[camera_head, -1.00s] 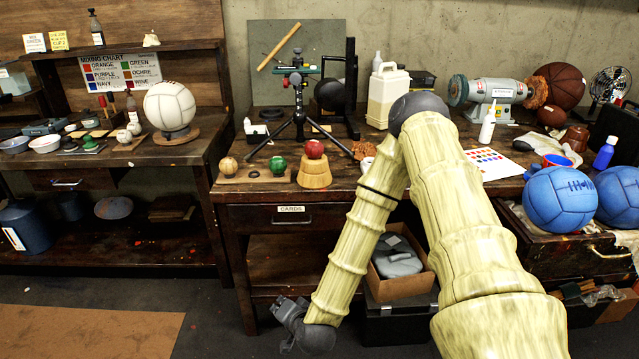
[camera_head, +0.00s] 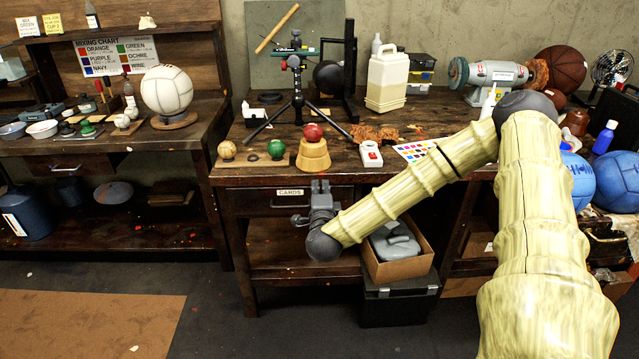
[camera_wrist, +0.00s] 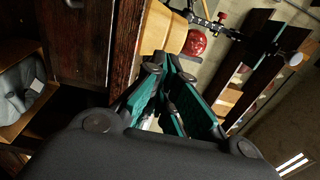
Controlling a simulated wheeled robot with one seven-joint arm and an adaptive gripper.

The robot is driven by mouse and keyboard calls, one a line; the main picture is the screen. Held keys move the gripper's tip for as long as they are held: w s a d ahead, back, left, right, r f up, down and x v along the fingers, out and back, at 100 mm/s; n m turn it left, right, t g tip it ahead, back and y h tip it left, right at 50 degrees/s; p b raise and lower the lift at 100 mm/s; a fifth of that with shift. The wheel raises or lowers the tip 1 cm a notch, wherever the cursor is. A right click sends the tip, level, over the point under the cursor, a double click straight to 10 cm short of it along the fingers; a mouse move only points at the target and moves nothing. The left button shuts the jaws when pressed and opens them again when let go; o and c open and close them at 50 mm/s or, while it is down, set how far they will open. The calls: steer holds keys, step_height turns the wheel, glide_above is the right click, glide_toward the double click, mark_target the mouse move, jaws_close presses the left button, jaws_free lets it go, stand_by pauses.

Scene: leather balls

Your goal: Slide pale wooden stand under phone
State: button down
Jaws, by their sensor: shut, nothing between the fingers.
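The pale wooden stand (camera_head: 313,156) is a stepped, round block on the bench near its front edge. A red ball (camera_head: 313,132) rests on top of it; the ball also shows in the wrist view (camera_wrist: 195,43). A black tripod (camera_head: 297,100) stands behind the stand. Its clamp holds a thin, dark, teal-edged flat thing (camera_head: 297,51), perhaps the phone; I cannot tell for sure. My gripper (camera_head: 320,184) is in front of the drawer, below the bench top and the stand, pointing up. It is shut and empty; its teal-padded fingers (camera_wrist: 172,95) show in the wrist view.
A cream ball (camera_head: 227,150) and a green ball (camera_head: 276,149) sit left of the stand. A white switch box (camera_head: 371,155) lies to its right. The drawer (camera_head: 290,200) is shut. An open carton (camera_head: 398,262) stands below my forearm.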

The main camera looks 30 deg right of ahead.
mark_target(318, 161)
steer(key=p+x, duration=0.2)
steer(key=x, duration=1)
steer(key=shift+w+p, duration=0.15)
steer(key=shift+p, duration=0.15)
steer(key=shift+w, duration=0.1)
steer(key=b+x, duration=0.3)
steer(key=x, duration=0.2)
steer(key=shift+f, duration=0.2)
steer(key=shift+w+d+r+b, duration=0.2)
steer(key=shift+w+b, duration=0.1)
steer(key=shift+b, duration=0.05)
steer(key=shift+s+a+f, duration=0.1)
steer(key=shift+s+a, duration=0.1)
steer(key=b+v, duration=0.2)
steer(key=v, duration=1.1)
steer(key=shift+s, duration=0.3)
